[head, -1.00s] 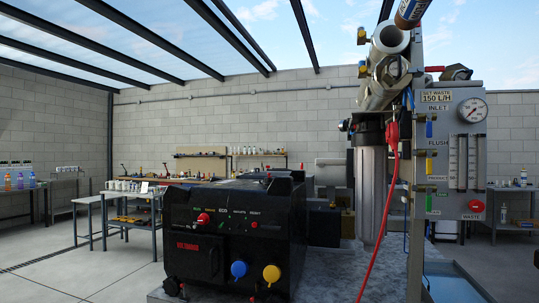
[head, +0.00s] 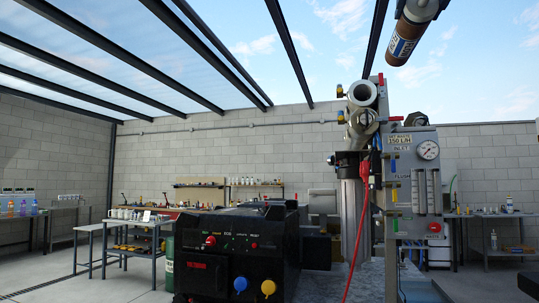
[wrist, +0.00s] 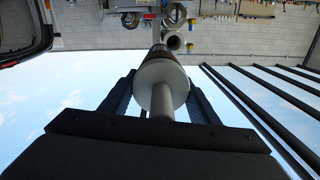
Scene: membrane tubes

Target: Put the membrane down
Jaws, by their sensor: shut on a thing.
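The membrane (head: 407,38) is a brown cylinder with a pale label and a light ring. It hangs tilted at the top right of the head view, its upper end cut off by the picture edge. In the wrist view the membrane (wrist: 161,84) shows end-on as a grey disc with a pale stem. My gripper (wrist: 160,103) is shut on that stem, with a dark finger on each side.
The rig's panel (head: 410,175) carries a gauge and valves, with a red hose (head: 358,235) hanging beside it. A black pump box (head: 235,258) stands at front left. Side benches hold bottles and tools: one at left (head: 128,228), one at right (head: 500,217). Open floor lies at left.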

